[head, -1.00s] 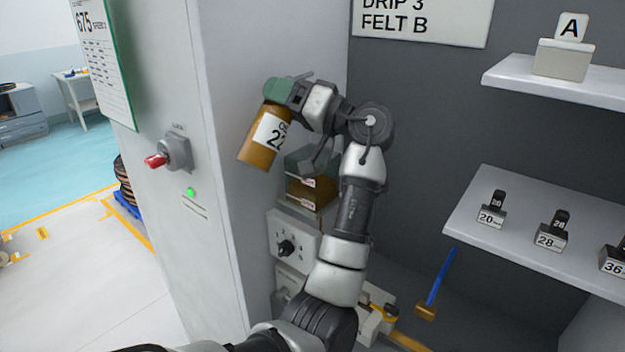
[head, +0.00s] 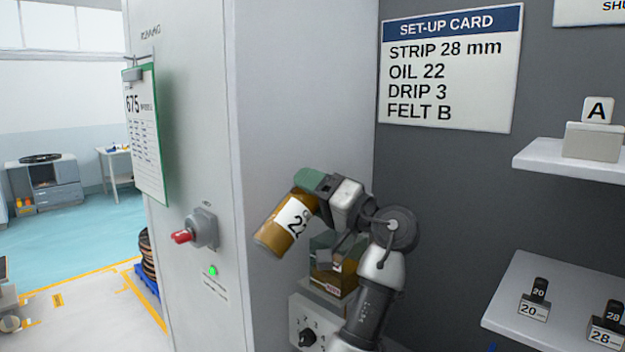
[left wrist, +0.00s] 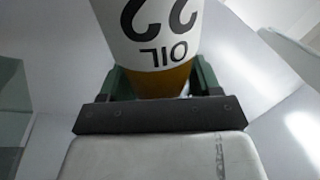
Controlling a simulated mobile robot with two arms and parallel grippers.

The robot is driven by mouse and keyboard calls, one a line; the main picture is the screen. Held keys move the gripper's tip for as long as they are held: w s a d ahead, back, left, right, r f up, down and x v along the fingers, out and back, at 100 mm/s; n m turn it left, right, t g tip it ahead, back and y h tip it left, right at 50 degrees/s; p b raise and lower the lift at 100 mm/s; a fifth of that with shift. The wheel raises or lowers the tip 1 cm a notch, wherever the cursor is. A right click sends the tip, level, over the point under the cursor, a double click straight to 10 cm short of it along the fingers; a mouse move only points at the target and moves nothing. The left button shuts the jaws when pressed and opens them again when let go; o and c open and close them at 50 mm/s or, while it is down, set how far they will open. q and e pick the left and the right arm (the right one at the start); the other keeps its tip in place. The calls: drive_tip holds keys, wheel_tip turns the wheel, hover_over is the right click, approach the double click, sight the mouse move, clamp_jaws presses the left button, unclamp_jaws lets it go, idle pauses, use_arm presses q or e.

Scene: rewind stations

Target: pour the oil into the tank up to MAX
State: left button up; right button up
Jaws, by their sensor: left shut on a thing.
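My left gripper (head: 312,188), with green fingers, is shut on the amber oil bottle (head: 278,232). The bottle's white label reads 22 in the head view and OIL 22, upside down, in the left wrist view (left wrist: 160,35). The bottle is held tilted, one end pointing down and left, up and left of the tank in the picture. The tank (head: 322,244) is a clear greenish box with amber liquid in its lower part. My arm hides part of it, and its small red-and-white marking is too small to read. My right gripper is not in view.
A set-up card (head: 450,75) on the wall reads OIL 22. A dial panel (head: 318,318) sits below the tank. The cabinet front at left bears a red-handled switch (head: 196,232) and a green lamp (head: 213,271). Shelves (head: 540,285) stand at the right.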

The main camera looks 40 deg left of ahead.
use_arm(q)
drive_tip(key=shift+s+f+m+p, duration=0.1)
drive_tip(key=shift+f+m+p, duration=0.25)
drive_tip(key=shift+m+p, duration=0.25)
drive_tip(key=shift+f+m+t, duration=0.1)
drive_tip(key=shift+m+t, duration=0.2)
idle(1.8)
drive_tip(key=shift+f+m, duration=0.5)
drive_tip(key=shift+m, duration=0.2)
idle(1.8)
drive_tip(key=shift+f+m+t, duration=0.6)
drive_tip(key=shift+f+m, duration=0.1)
drive_tip(key=shift+m, duration=0.2)
idle(1.4)
